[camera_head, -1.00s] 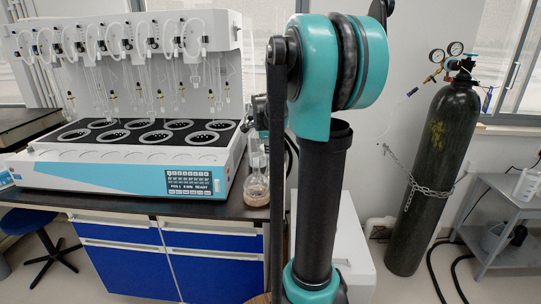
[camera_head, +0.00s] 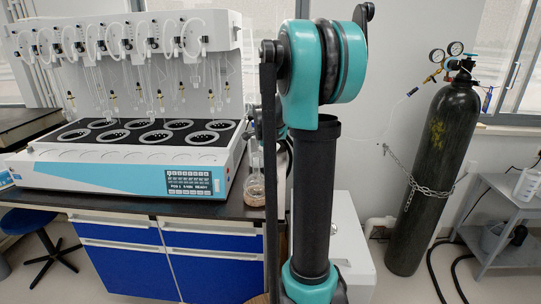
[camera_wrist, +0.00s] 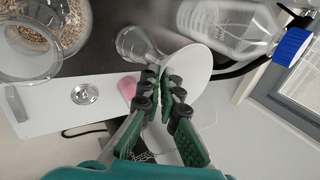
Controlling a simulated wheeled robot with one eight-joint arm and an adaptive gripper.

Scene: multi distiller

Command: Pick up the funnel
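The white funnel (camera_wrist: 197,72) shows in the wrist view as a pale cone with its wide side toward the right. Its narrow end meets the neck of a clear conical flask (camera_wrist: 133,44). My gripper (camera_wrist: 164,73) has its two green fingers pointed at this narrow end, with the tips overlapping the funnel's near edge in the picture. A narrow gap shows between the fingers, so it looks open. The tips partly hide the funnel's stem, and contact cannot be made out. In the head view my arm hides the funnel and gripper.
In the head view, the distiller (camera_head: 120,165) fills the left bench and a gas cylinder (camera_head: 440,170) stands at right.

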